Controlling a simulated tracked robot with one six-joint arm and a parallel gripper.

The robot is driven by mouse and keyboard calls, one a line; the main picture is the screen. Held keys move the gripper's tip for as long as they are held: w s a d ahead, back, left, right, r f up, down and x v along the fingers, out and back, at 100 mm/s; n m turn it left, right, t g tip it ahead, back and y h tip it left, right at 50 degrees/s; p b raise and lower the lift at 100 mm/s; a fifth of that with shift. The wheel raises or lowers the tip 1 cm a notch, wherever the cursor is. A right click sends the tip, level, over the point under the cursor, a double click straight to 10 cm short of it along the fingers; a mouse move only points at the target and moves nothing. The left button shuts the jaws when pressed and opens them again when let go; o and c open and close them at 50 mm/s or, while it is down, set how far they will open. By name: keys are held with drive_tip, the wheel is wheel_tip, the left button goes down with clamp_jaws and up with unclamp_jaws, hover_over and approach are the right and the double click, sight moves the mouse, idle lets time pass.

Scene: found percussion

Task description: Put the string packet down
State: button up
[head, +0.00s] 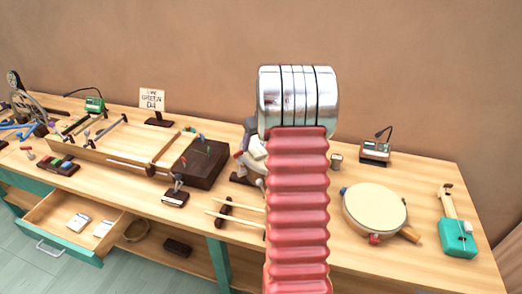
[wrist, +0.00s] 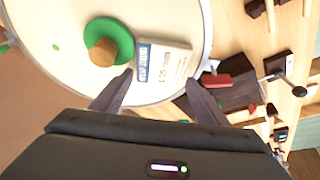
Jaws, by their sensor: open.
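The string packet (wrist: 165,62), pale with a blue label and printed text, lies on a large round cream surface (wrist: 60,20) with a grey rim in the wrist view. It touches or nearly touches a green disc with a wooden knob (wrist: 103,50). My gripper (wrist: 160,82) is open. Its dark fingertips are apart, on either side of the packet's near edge, and do not appear to press on it. In the head view my red ribbed arm hides the gripper and the packet; part of a pale round thing (head: 257,150) shows beside the arm.
Right of the arm are a round drum (head: 374,209), a teal instrument (head: 458,236) and a small device (head: 375,150). Left are a dark block (head: 203,163) and a wooden frame (head: 110,150). An open drawer (head: 60,252) holds two pale packets (head: 79,220).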

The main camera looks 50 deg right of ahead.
sight(257, 147)
drive_tip(key=shift+w+f, duration=0.15)
drive_tip(key=shift+f, duration=0.25)
idle(0.5)
drive_tip(key=c, duration=0.9)
wheel_tip(257, 147, up, 10)
idle(0.3)
idle(0.5)
